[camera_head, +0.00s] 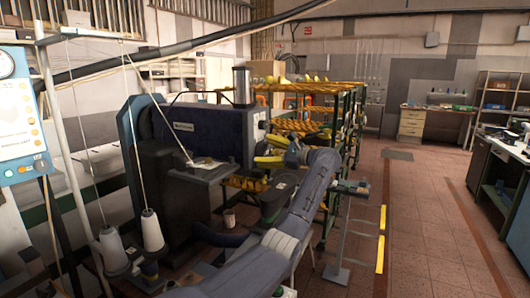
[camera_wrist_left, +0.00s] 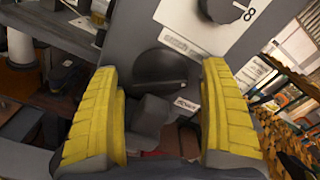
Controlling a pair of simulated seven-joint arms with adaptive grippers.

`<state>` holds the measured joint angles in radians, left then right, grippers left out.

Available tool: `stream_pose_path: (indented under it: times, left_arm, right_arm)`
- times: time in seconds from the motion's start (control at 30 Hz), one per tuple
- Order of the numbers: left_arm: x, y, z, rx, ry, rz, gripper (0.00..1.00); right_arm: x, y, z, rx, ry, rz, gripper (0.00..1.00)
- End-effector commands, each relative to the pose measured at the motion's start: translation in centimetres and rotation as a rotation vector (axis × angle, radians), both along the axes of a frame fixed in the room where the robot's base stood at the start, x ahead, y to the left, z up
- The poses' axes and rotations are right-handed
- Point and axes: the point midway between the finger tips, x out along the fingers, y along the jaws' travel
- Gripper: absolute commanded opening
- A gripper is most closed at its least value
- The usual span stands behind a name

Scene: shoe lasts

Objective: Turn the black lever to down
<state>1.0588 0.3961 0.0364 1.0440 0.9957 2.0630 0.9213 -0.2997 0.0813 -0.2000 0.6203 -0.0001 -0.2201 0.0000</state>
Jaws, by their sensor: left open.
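A black lever (camera_wrist_left: 160,70), a rounded dark knob with a ridged grip, sits on a grey machine panel in the left wrist view. Its ridge looks roughly level in that picture. My left gripper (camera_wrist_left: 158,85) is open, with one yellow ridged finger on each side of the lever. I see no finger closed on it. In the head view my left gripper (camera_head: 271,150) is at the machine's right side, where the lever cannot be made out. My right gripper is not in view.
A black dial (camera_wrist_left: 226,8) marked 8 and a white label sit on the panel above the lever. The dark machine (camera_head: 210,130) fills the centre left, with white thread cones (camera_head: 152,230) in front.

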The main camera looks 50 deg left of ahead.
Motion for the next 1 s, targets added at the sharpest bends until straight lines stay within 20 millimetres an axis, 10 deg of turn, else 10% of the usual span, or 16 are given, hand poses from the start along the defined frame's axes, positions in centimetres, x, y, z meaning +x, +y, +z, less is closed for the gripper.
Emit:
stream_pose_path:
  times: [0.67, 1.0]
  left_arm:
    - [-0.01, 0.0, 0.09, 0.001, -0.001, 0.001, 0.0]
    - [-0.01, -0.02, 0.28, 0.004, -0.001, 0.0, 0.0]
  right_arm:
    - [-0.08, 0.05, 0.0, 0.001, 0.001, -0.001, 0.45]
    - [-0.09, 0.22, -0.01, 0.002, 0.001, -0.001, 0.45]
